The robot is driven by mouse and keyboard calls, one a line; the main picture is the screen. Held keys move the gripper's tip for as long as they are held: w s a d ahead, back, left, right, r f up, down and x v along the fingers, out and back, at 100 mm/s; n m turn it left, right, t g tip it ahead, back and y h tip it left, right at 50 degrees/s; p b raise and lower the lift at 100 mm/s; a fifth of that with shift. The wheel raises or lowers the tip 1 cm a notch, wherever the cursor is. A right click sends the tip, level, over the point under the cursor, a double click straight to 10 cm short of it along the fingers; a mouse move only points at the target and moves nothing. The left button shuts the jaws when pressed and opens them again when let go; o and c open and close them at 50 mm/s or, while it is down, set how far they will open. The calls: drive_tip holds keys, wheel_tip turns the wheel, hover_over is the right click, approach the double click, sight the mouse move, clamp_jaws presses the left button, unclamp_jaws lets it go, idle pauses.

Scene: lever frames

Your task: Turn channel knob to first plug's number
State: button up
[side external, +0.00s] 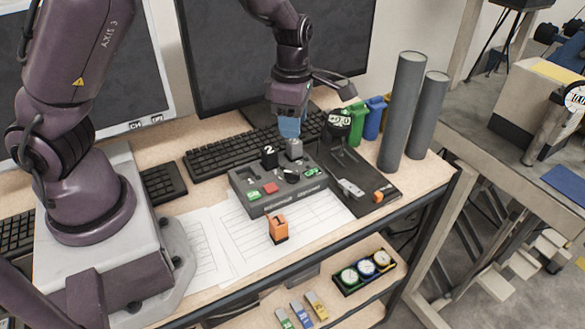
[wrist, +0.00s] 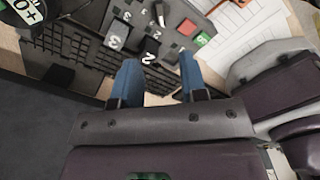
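A dark grey panel box (side external: 262,207) stands on the desk, with a red button (side external: 271,188), green parts and a small black knob (side external: 291,175) on top. The knob's setting is too small to read. A black block marked 2 (side external: 269,155) stands at its back edge, and a grey plug-like piece (side external: 294,148) is right of it. My gripper (side external: 289,127) points down above the back of the box, over the grey piece. In the wrist view its blue fingers (wrist: 158,60) are apart, with a block marked 2 (wrist: 151,50) seen between them, apparently not gripped.
An orange block (side external: 278,228) stands on paper sheets (side external: 240,240) in front of the box. A keyboard (side external: 225,155) lies behind it. A black board (side external: 360,178) with small parts, two grey cylinders (side external: 401,110) and green and blue containers are to the right.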

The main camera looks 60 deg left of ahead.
sight(292, 172)
wheel_tip(292, 172, down, 12)
drive_tip(key=shift+f, duration=0.25)
idle(0.3)
clamp_jaws()
